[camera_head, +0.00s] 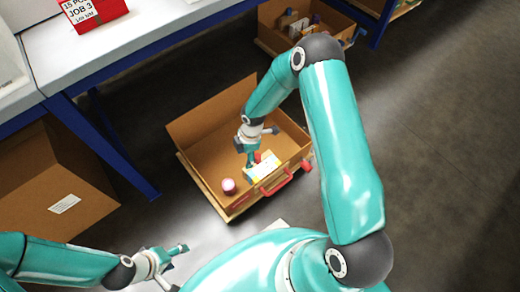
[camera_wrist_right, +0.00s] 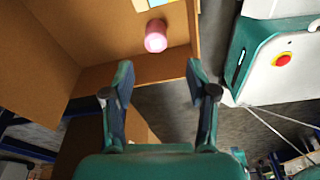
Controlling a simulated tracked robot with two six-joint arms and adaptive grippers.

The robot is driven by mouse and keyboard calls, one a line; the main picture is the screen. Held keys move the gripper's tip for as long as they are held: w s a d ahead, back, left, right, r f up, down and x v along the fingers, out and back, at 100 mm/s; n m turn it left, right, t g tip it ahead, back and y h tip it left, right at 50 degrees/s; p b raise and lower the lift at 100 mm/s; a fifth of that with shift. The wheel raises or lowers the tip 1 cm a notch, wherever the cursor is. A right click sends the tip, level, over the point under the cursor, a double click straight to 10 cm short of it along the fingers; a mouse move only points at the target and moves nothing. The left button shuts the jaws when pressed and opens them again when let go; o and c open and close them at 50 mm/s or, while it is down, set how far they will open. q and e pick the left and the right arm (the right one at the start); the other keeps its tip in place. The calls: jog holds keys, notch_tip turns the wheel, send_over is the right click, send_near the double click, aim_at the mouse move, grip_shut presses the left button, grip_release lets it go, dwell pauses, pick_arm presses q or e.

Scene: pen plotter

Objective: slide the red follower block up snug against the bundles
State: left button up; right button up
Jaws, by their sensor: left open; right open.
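A small red piece (camera_head: 257,157) shows beside my right gripper inside the open cardboard box (camera_head: 205,133); I cannot tell if it is the follower block. It touches or nearly touches a pale yellow and white flat item (camera_head: 262,169), whose edge also shows at the top of the right wrist view (camera_wrist_right: 170,3). I cannot make out separate bundles. My right gripper (camera_head: 250,150) reaches down into the box, open; in the right wrist view its fingers (camera_wrist_right: 160,75) are apart with nothing between them. My left gripper (camera_head: 174,258) is open and empty, low outside the box.
A pink round object (camera_head: 229,186) sits in the box's near corner. A blue-framed table (camera_head: 130,60) with a red sign (camera_head: 92,12) stands at left. Another filled box (camera_head: 275,42) is behind.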

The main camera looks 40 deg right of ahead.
aim_at(257, 156)
jog(key=w+d+r+n+h, duration=0.25)
jog(key=w+d+n, duration=0.2)
jog(key=d, duration=0.25)
pick_arm(q)
notch_tip(257, 156, down, 3)
jog(key=b, duration=0.3)
jog(key=shift+r, duration=0.15)
pick_arm(e)
jog(key=shift+y, duration=0.25)
jog(key=f, duration=1)
jog(key=s+f, duration=0.1)
jog(key=f, duration=0.5)
jog(key=shift+c, duration=0.2)
grip_shut()
pick_arm(q)
jog(key=shift+b, duration=0.35)
pick_arm(e)
jog(key=shift+f, duration=0.1)
